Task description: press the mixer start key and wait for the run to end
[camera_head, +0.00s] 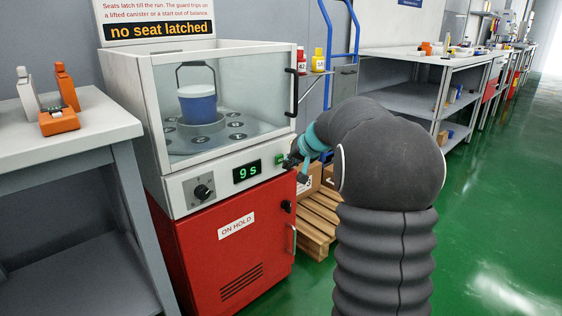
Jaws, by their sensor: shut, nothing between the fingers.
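The mixer (170,199) is a pale box with a clear guard over its chamber. Inside, a blue canister (198,106) with a white top stands on a round turntable (185,143) with several dark numbered spots. The front panel has a black dial (202,192) and a display (247,171) reading "9 s" in green. A small green key (280,158) sits at the panel's right end. My gripper (290,164) is shut and empty at this key, partly covering it. I cannot tell whether its tip touches the key. A sign (160,29) above reads "no seat latched".
The mixer stands on a red cabinet (190,250) labelled "ON HOLD". A bench (60,142) at left holds orange and white bottles. A wooden pallet (318,215) with boxes lies behind my arm. Benches (400,58) line the back right. Green floor (500,200) at right is clear.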

